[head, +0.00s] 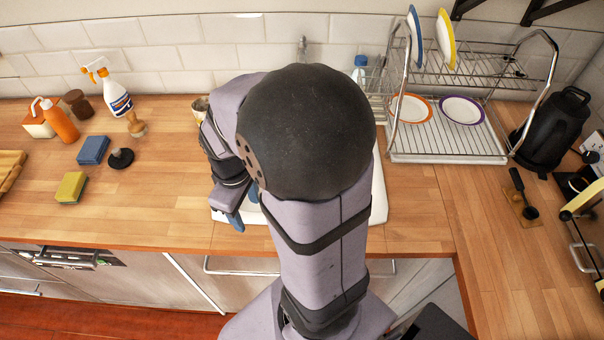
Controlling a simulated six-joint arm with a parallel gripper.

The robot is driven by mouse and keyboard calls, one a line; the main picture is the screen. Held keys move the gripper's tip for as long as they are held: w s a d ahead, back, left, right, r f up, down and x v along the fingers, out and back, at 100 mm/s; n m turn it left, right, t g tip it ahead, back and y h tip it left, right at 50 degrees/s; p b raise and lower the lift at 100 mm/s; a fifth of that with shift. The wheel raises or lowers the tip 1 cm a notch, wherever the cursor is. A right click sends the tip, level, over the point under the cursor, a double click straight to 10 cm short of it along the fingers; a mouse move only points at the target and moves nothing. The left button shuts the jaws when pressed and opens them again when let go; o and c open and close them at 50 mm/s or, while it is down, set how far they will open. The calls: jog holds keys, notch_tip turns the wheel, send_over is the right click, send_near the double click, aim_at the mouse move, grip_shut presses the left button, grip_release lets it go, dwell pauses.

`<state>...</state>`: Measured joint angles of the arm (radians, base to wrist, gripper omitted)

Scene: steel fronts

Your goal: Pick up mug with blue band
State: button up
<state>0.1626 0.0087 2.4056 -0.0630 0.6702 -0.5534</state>
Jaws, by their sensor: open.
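No mug with a blue band can be made out in the head view. My arm covers much of the white sink (379,200), so what lies in it is hidden. My gripper (244,208) points down at the sink's left front part, and its bluish fingertips show apart. It is open, and I see nothing held between the fingers. The space just under and behind it is hidden by my arm.
Left on the counter are a spray bottle (117,97), orange bottle (62,122), blue sponge (93,150) and yellow sponge (71,187). A dish rack (447,155) with plates stands at right, beside a black kettle (553,130). The left front counter is clear.

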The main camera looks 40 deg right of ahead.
jog(key=w+d+f+n+h+b, duration=0.15)
jog(key=d+f+n, duration=0.35)
jog(key=d, duration=0.5)
jog(key=w+d+f+n+b, duration=0.3)
jog(key=d+n, duration=0.4)
jog(key=d, duration=0.2)
jog(key=w+d+f+n+h+b, duration=0.1)
jog(key=w+d+f+n+b, duration=0.2)
jog(key=d+n, duration=0.5)
jog(key=d+f+m+p, duration=0.1)
jog(key=d+f+m, duration=0.1)
jog(key=f, duration=0.5)
jog(key=shift+s+d+m+t, duration=0.3)
jog(key=shift+d, duration=0.3)
jog(key=shift+f, duration=0.1)
jog(key=shift+p+x, duration=0.6)
jog(key=shift+x, duration=1.95)
jog(key=shift+a, duration=0.1)
grip_shut()
